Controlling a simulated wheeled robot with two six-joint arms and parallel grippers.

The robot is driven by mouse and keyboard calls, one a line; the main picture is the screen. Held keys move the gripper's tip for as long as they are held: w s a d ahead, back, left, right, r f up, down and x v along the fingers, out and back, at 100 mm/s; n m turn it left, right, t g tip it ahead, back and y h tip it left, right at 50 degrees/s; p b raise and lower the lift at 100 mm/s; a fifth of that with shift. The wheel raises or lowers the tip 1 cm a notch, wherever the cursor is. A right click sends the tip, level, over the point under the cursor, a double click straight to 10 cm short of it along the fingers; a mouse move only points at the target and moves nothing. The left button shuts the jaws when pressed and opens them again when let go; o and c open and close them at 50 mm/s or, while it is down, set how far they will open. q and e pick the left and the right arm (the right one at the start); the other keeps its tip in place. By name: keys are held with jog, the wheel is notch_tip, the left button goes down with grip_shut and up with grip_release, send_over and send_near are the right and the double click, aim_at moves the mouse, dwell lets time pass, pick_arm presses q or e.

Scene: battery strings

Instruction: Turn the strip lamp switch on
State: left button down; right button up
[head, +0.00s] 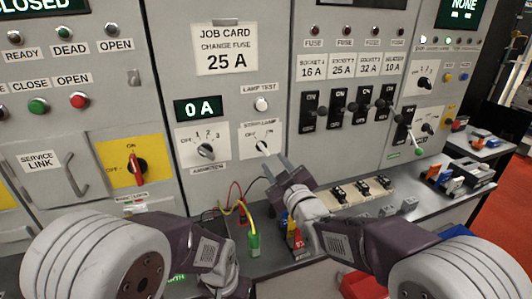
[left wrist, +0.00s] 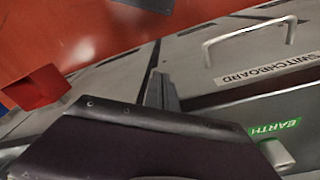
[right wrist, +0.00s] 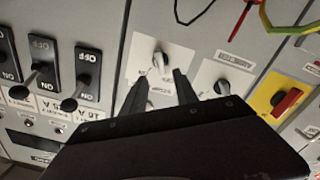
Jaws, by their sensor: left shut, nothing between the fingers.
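The strip lamp switch (head: 263,147) is a small pale rotary knob on a white plate on the grey panel, under the lamp test button (head: 261,104). Its exact pointer setting is too small to tell. My right gripper (head: 276,164) is open just below and right of the knob in the head view. In the right wrist view the knob (right wrist: 160,62) shows just beyond the two spread fingertips (right wrist: 160,78), with nothing held. My left gripper (left wrist: 157,78) is shut and empty, low by a drawer front; its fingers are not seen in the head view.
The ammeter selector (head: 205,150) is left of the switch, and black breaker levers (head: 337,103) are to the right. Coloured leads (head: 242,212) and a bench (head: 290,262) with small parts lie below. A red handle (head: 136,168) is further left. A drawer handle (left wrist: 250,33) is near my left gripper.

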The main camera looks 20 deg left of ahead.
aim_at(264, 150)
jog(key=p+x, duration=0.1)
jog(key=x, duration=0.6)
jog(key=shift+s+a, duration=0.1)
jog(key=shift+w+a+p, duration=0.3)
jog(key=shift+w, duration=0.25)
jog(key=shift+c, duration=0.2)
grip_shut()
